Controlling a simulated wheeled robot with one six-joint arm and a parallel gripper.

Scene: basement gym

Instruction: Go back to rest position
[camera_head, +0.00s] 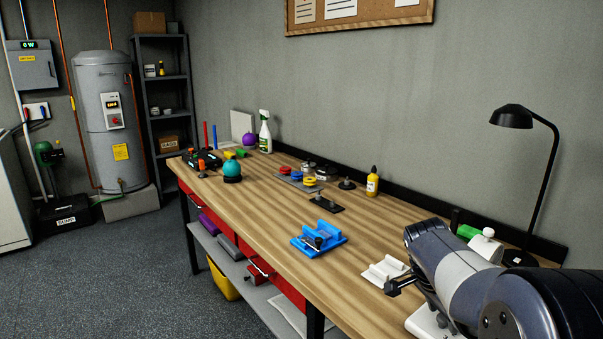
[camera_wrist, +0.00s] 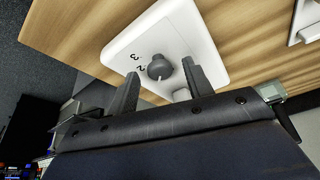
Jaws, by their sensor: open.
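My gripper (camera_wrist: 160,68) is open in the wrist view, with its two dark fingers apart and nothing held. A white plate (camera_wrist: 122,48) with a dark round knob (camera_wrist: 159,67) and the numbers 2 and 3 lies on the wooden workbench (camera_wrist: 75,25). The knob shows between the fingertips, with no clear contact. In the head view, my gripper (camera_head: 398,285) is low over the near right part of the bench. A white plate (camera_head: 422,324) is partly hidden under my arm there.
A white holder (camera_head: 378,271) and a blue fixture (camera_head: 318,240) are left of my gripper. A black lamp (camera_head: 513,117) and a white-capped object (camera_head: 487,246) stand behind my arm. A yellow bottle (camera_head: 372,182) is farther back.

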